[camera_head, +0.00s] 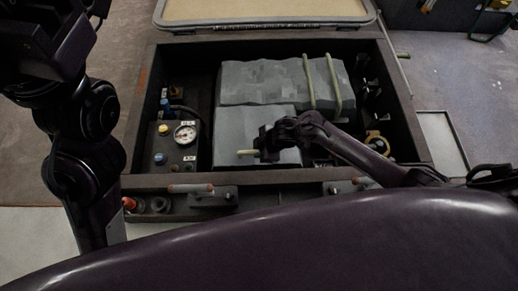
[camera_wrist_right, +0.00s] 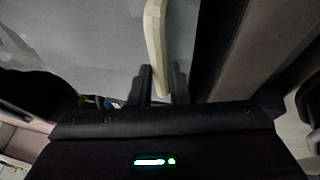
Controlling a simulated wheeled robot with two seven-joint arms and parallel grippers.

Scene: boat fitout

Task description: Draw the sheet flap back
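The grey sheet (camera_head: 262,84) lies in an open dark-walled locker, crumpled at the back. Its smoother front flap (camera_head: 245,122) lies flat toward the near wall. A pale bar handle (camera_head: 246,153) sits at the flap's near edge. My right gripper (camera_head: 262,150) is at this handle. In the right wrist view the fingers (camera_wrist_right: 161,88) close around one end of the pale handle (camera_wrist_right: 155,40), with the grey flap (camera_wrist_right: 85,45) behind it. My left arm stands at the left of the head view; its gripper, at the upper left edge, is dark and unclear.
Two pale rods (camera_head: 309,82) lie over the sheet's right part. A box with a round gauge (camera_head: 185,133) stands in the locker's left part. The near locker wall (camera_head: 235,180) has latches in front of it. A framed lid (camera_head: 262,12) lies behind.

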